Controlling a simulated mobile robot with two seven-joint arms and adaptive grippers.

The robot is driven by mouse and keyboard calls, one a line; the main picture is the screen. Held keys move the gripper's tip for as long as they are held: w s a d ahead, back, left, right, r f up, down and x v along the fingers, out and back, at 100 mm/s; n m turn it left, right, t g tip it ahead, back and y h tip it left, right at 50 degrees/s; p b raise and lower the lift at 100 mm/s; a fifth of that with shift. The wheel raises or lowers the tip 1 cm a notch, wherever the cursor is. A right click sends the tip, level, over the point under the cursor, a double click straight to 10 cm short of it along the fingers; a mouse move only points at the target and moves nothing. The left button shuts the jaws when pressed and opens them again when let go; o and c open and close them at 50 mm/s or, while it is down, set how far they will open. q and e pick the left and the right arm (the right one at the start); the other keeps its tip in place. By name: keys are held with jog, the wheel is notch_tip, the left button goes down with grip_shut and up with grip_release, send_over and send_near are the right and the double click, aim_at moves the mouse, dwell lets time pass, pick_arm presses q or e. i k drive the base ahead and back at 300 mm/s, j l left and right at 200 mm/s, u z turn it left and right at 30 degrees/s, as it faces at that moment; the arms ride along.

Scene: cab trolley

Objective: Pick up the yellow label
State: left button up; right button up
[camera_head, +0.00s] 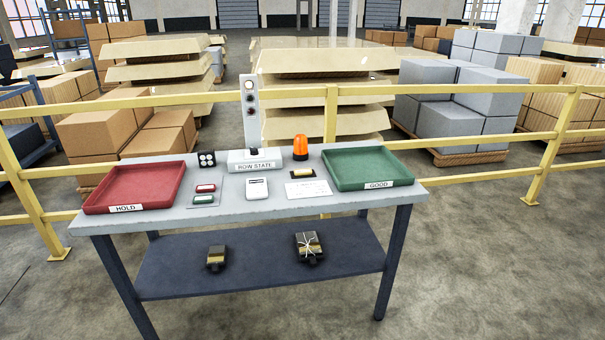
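A small pale-yellow piece (302,172), which may be the yellow label, lies on a dark base on the grey table (235,208), right of centre. It is too small to read. A red piece (206,188) and a green piece (203,199) lie on a grey plate at the left of the table. Neither of my grippers shows in the head view.
A red HOLD tray (97,208) and green GOOD tray (333,156) flank the table top. Between them are an orange beacon (300,147), a ROW STATE post (251,111) and a white card (309,189). Two dark yellow-topped items (216,258) (309,247) sit on the lower shelf.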

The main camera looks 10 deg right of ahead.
aim_at(308, 171)
jog(key=i+l, duration=0.15)
jog(key=l, duration=0.15)
jog(key=i+l+u, duration=0.2)
jog(key=i+l, duration=0.15)
jog(key=l, duration=0.25)
jog(key=i+l, duration=0.15)
jog(key=l, duration=0.15)
